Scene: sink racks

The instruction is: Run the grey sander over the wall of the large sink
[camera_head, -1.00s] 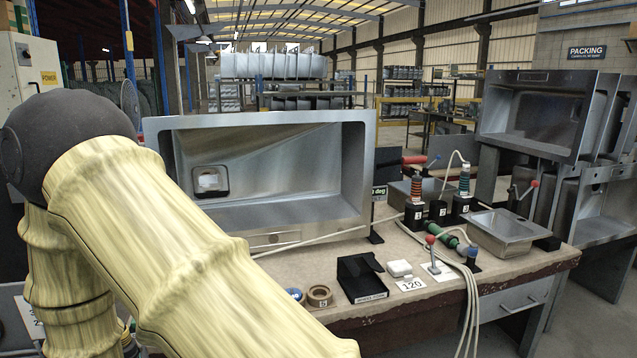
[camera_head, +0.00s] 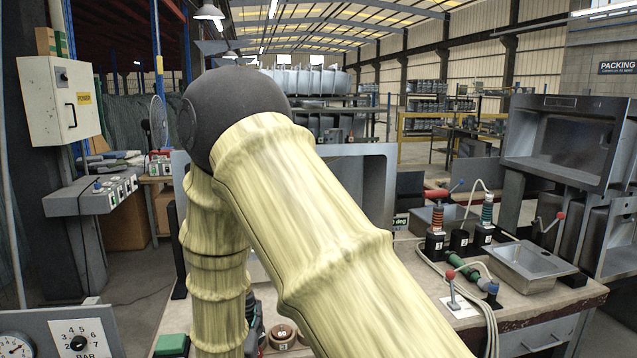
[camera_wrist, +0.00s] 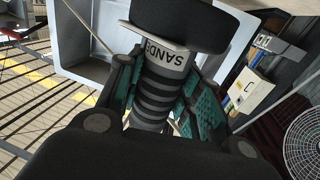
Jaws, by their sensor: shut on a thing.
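My gripper (camera_wrist: 158,84) is shut on the grey sander (camera_wrist: 155,98) by its dark ribbed handle, between teal-padded fingers. The sander has a pale label that begins "SANDE" and a broad dark head at the top of the wrist view. The large sink (camera_wrist: 84,48) shows behind it at the upper left, apparently tilted in that view. I cannot tell whether the sander touches its wall. In the head view, my arm covers most of the large sink (camera_head: 378,195); only its right side and a strip of the top show. My gripper and the sander are hidden there.
On the bench to the right stand numbered tools (camera_head: 437,238), a small steel sink (camera_head: 530,264), a red-knobbed lever (camera_head: 452,292) and loose cables. A control panel (camera_head: 93,194) stands at the left. A fan (camera_wrist: 305,140) shows in the wrist view.

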